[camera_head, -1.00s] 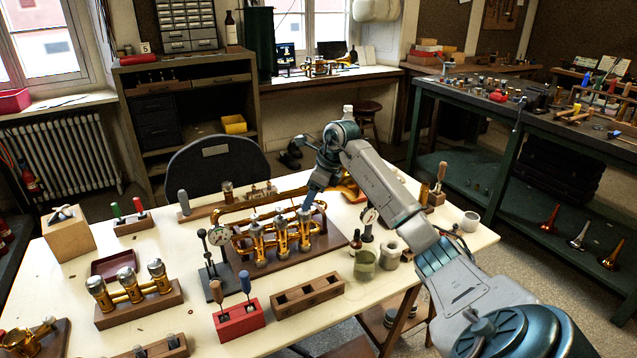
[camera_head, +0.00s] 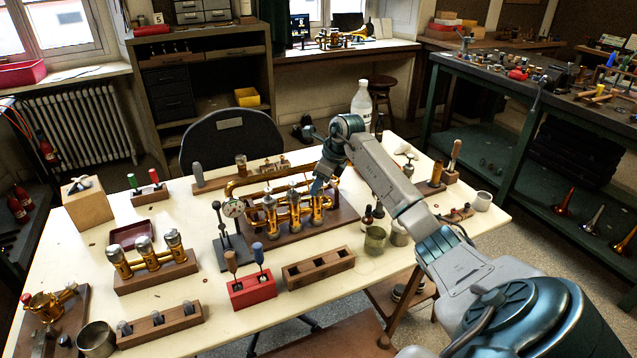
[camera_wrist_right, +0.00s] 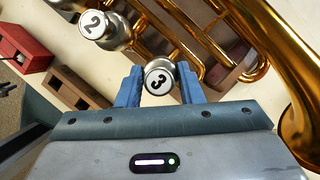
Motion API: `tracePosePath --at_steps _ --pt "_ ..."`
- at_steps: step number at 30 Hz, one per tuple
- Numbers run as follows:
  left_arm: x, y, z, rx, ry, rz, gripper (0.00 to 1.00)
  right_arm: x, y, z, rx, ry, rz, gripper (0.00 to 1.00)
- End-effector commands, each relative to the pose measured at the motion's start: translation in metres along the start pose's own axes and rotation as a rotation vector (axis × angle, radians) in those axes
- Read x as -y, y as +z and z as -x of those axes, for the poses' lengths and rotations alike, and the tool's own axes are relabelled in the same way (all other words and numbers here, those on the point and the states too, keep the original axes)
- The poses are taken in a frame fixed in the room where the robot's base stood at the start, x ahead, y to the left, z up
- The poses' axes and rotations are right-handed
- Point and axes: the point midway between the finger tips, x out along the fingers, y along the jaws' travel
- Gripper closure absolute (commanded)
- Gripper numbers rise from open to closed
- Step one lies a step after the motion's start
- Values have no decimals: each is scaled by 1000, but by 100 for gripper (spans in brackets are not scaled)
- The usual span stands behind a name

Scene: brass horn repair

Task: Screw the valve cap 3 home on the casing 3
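The brass horn (camera_head: 240,190) lies on a wooden board (camera_head: 345,216) on the table, its three valve casings upright. Casing 3 (camera_head: 317,210) is the rightmost in the head view. My right gripper (camera_head: 318,188) is right at its top. My left gripper is not in view.
A dial gauge stand (camera_head: 233,250) stands left of the horn. A red tool block (camera_head: 252,291) and a slotted wooden block (camera_head: 318,268) are in front. Small bottles and a metal cup (camera_head: 375,241) stand to the right under my arm. Bare tabletop lies between these.

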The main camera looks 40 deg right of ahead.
Motion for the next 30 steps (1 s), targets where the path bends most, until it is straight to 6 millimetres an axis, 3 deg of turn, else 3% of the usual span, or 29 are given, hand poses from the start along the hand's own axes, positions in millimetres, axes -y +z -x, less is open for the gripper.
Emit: tracePosePath --at_steps 1,4,8,18,30 --pt "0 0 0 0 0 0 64 0 0 0 0 0 0 74" --pt "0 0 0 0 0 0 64 0 0 0 0 0 0 94" --pt "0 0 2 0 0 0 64 0 0 1 -1 -14 -31 94" --pt "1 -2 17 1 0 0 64 -3 2 1 0 -156 -376 94" --pt "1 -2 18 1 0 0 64 -2 1 0 1 -177 -427 94"
